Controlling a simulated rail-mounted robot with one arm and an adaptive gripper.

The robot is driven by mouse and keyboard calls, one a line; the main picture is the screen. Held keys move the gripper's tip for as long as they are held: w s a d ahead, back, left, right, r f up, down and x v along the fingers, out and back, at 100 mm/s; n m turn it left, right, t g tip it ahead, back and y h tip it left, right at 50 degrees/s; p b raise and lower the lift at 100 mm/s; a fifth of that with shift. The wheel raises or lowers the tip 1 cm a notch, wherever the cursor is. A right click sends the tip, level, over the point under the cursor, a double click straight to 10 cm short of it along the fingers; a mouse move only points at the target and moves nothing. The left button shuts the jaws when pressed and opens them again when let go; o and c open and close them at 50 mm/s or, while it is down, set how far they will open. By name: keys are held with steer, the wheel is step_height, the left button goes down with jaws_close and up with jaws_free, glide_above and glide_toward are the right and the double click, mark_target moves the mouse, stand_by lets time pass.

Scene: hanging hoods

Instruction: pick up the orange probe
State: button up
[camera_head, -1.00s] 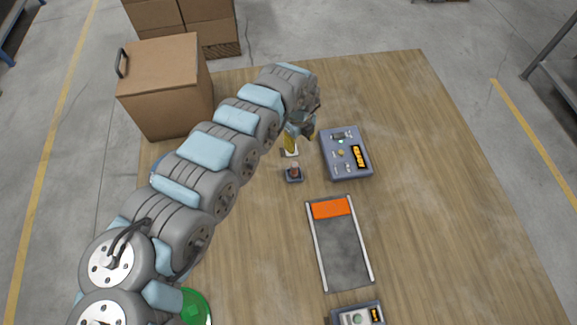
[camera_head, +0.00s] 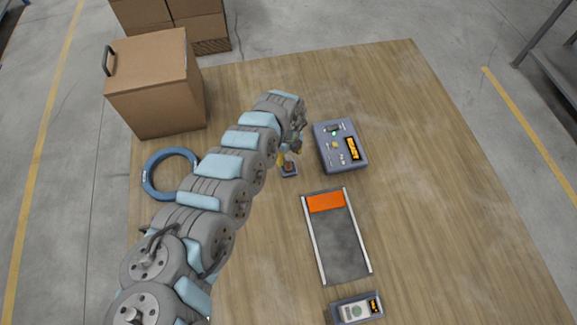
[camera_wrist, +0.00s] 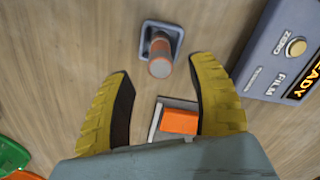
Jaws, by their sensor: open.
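In the head view the holder (camera_head: 288,171) stands just left of the instrument box, and the probe's top is partly covered by my gripper (camera_head: 287,157). In the wrist view my gripper (camera_wrist: 161,68) is open, with two yellow fingers and dark inner pads. The probe shows between and slightly past the fingertips, nearer the right one. No contact is visible, and the height gap is hard to judge.
A blue-grey instrument box (camera_head: 340,147) stands close right of the holder. A grey tray (camera_head: 340,250) with an orange block (camera_head: 325,202) lies in front. A meter (camera_head: 356,308), blue ring (camera_head: 147,180) and cardboard box (camera_head: 155,85) are also on the table. The table's right side is clear.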

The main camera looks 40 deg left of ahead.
mark_target(289, 163)
steer(key=shift+d+f+b, duration=0.1)
steer(key=shift+f+b, duration=0.5)
steer(key=shift+f, duration=2.6)
steer(key=shift+c, duration=0.2)
jaws_close()
